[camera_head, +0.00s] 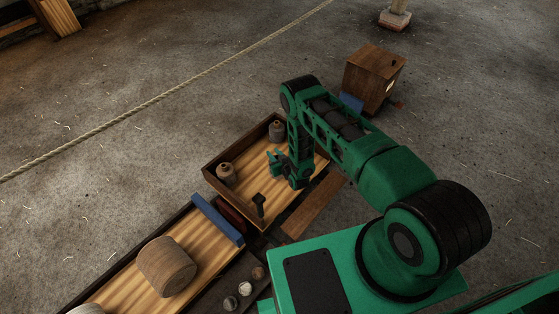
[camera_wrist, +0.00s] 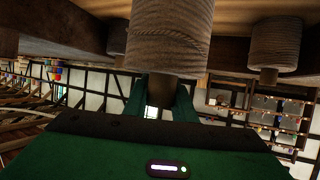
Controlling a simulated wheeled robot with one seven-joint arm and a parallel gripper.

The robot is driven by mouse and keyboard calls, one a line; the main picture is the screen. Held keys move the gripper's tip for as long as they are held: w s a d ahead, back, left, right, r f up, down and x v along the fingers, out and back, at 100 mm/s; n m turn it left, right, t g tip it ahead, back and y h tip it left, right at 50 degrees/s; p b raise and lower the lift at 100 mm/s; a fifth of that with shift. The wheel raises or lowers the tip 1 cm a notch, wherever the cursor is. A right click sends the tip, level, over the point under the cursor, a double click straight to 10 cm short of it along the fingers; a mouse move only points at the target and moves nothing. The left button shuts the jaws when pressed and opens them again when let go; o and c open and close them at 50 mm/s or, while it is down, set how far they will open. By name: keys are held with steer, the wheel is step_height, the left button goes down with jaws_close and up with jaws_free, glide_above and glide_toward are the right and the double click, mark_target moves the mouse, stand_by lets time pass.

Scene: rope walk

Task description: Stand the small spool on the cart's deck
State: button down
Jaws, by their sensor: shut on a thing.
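My gripper (camera_head: 272,161) is over the right part of a walled wooden tray. In the wrist view my gripper (camera_wrist: 160,92) is shut on the narrow end of a pale ribbed spool (camera_wrist: 170,40). A wooden surface shows behind it at the top; I cannot tell whether they touch. The head view does not clearly show the held spool. In the tray, one small spool (camera_head: 226,174) stands left of my gripper and another small spool (camera_head: 276,132) stands behind it. A second spool (camera_wrist: 277,45) shows at the wrist view's right. Which platform is the cart's deck is unclear.
A large spool (camera_head: 167,266) lies on a striped wooden platform at lower left, beside a blue bar (camera_head: 218,220). A dark upright tool (camera_head: 258,204) is near the tray's front. A wooden box (camera_head: 374,76) stands behind my arm. A rope (camera_head: 165,95) crosses the floor.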

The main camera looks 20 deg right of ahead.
steer(key=shift+w+d+f, duration=0.1)
steer(key=shift+d+f, duration=0.35)
steer(key=shift+d, duration=0.25)
steer(key=shift+d+f, duration=0.1)
steer(key=shift+f, duration=1.95)
steer(key=c, duration=1.5)
jaws_free()
